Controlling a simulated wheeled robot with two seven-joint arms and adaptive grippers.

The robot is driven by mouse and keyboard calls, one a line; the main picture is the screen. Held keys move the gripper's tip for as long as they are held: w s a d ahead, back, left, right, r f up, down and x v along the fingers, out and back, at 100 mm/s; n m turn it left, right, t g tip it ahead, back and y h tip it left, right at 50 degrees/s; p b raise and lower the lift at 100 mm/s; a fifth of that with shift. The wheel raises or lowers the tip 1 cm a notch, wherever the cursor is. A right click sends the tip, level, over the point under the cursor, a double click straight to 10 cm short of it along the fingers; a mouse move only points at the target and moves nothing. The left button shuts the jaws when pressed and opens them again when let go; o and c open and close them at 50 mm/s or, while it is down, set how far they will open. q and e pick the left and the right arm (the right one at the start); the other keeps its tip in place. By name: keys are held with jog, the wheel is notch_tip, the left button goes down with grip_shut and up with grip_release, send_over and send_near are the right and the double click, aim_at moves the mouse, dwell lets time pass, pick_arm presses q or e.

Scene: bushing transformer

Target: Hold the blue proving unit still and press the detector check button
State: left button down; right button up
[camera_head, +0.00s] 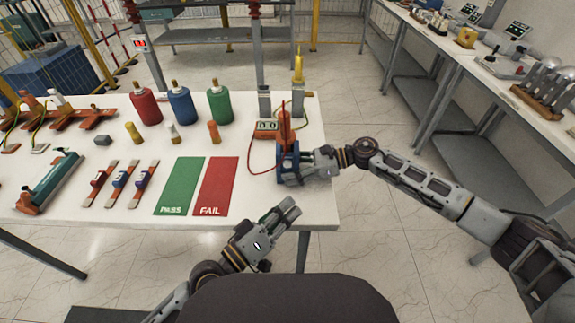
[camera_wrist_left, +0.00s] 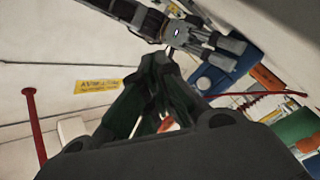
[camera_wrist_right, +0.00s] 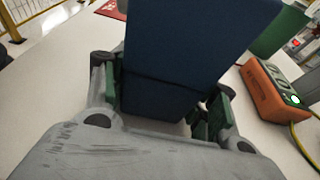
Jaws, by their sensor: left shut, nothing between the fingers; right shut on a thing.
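The blue proving unit (camera_head: 283,158) stands at the right end of the white table. My right gripper (camera_head: 297,168) is shut on it from the right. In the right wrist view the blue body (camera_wrist_right: 190,50) fills the space between the green-padded fingers (camera_wrist_right: 160,105). A red-orange upright piece (camera_head: 285,125) shows above the unit; I cannot tell whether it is the detector. My left gripper (camera_head: 290,207) is shut and empty by the table's front edge, apart from the unit. In the left wrist view its fingertips (camera_wrist_left: 160,65) point toward the unit (camera_wrist_left: 212,77). The check button cannot be made out.
An orange meter (camera_head: 265,128) with a red lead sits behind the unit. Green PASS (camera_head: 180,184) and red FAIL (camera_head: 216,184) mats lie to the left. A grey post with a yellow top (camera_head: 298,98) stands behind. The floor right of the table is clear.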

dwell(0.3)
pick_arm(q)
jog(key=shift+w, duration=4.4)
jog(key=shift+w, duration=0.85)
jog(key=shift+s, duration=0.9)
jog(key=shift+s, duration=2.5)
